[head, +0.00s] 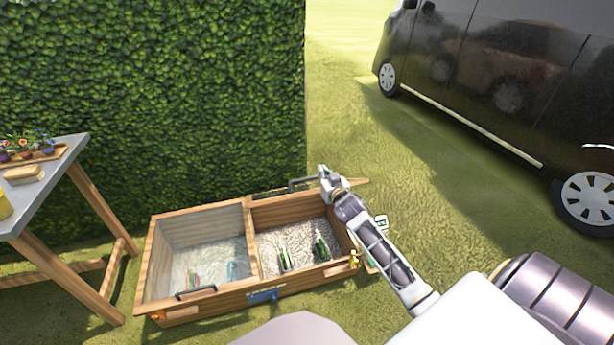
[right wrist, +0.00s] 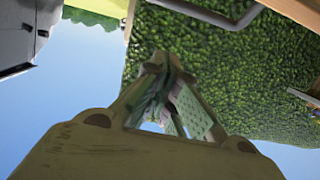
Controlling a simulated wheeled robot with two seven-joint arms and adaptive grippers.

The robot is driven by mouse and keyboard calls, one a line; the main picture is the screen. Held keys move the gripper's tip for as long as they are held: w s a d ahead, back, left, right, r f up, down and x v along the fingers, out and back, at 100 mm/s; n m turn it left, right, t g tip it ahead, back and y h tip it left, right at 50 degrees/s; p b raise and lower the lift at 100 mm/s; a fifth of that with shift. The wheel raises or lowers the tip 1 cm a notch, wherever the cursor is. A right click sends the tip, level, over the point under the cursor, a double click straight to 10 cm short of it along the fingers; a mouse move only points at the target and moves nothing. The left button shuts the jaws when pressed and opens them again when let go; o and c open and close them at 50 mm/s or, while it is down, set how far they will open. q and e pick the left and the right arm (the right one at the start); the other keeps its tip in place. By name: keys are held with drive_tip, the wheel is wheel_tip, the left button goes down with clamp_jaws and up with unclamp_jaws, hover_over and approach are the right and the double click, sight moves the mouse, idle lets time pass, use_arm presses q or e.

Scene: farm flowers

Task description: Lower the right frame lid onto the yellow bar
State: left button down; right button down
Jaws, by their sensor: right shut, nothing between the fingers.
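The wooden cold frame (head: 208,309) has two bays. The left lid (head: 195,252), clear with a dark front handle, lies shut. The right bay is uncovered. The right lid (head: 355,182) appears raised at the back and nearly edge-on, with its grey handle (head: 300,183) beside my gripper. A small yellow bar (head: 354,259) is at the front right corner. My right gripper (head: 327,173) is shut and empty near the raised lid. In the right wrist view its fingers (right wrist: 162,70) are apart from a grey handle (right wrist: 215,14) and a wooden edge (right wrist: 292,13). My left gripper is out of view.
Plants (head: 320,248) stand in the gravel of the right bay. A hedge (head: 150,90) rises behind the frame. A table (head: 50,170) with flowers stands at left. A dark van (head: 500,80) is parked at right, with open grass between.

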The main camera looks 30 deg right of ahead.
sight(315, 178)
drive_tip(key=shift+w, duration=0.15)
idle(0.3)
